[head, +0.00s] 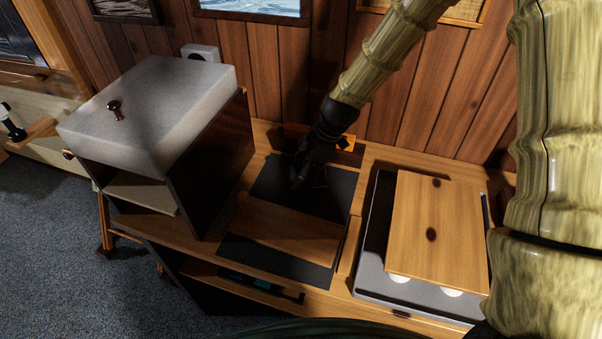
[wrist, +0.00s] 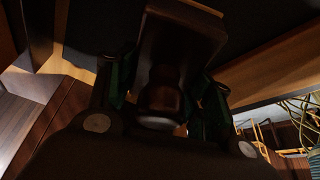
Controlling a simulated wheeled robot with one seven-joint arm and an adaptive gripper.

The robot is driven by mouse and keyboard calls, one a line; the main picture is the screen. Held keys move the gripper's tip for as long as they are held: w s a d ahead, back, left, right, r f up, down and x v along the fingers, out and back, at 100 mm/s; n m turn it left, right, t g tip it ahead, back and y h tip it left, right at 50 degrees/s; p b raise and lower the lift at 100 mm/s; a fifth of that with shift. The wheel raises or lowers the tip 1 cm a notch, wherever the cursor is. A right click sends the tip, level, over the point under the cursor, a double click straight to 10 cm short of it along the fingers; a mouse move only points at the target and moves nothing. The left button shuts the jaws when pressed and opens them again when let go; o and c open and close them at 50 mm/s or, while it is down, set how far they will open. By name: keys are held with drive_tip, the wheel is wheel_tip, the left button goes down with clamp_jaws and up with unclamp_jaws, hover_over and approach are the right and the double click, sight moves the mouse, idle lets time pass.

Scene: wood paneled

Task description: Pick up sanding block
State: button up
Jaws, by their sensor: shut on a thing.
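My gripper (head: 308,174) is low over the dark panel on the wooden bench, pointing down. In the wrist view my gripper (wrist: 168,88) has its two fingers on either side of a dark brown, smooth piece, the sanding block (wrist: 182,42). The fingers are shut on it. The wrist view is very dark, so its full outline is hard to make out. In the head view the block is hidden in the shadow and by my gripper, and I cannot tell whether it touches the bench.
A grey-topped box with a knob (head: 150,105) stands left of my gripper. A wooden board (head: 435,235) lies over a grey stove-like unit on the right. A wooden board (head: 285,228) lies in front. An orange item (head: 346,143) is behind, near the paneled wall.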

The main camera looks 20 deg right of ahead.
drive_tip(key=s+b, duration=0.1)
drive_tip(key=s, duration=0.3)
drive_tip(key=s+r+b, duration=0.1)
drive_tip(key=s, duration=0.4)
drive_tip(key=s+b, duration=0.1)
drive_tip(key=s, duration=0.3)
drive_tip(key=shift+s+a+r+b, duration=0.2)
drive_tip(key=shift+s+a+b, duration=0.1)
drive_tip(key=shift+a, duration=0.05)
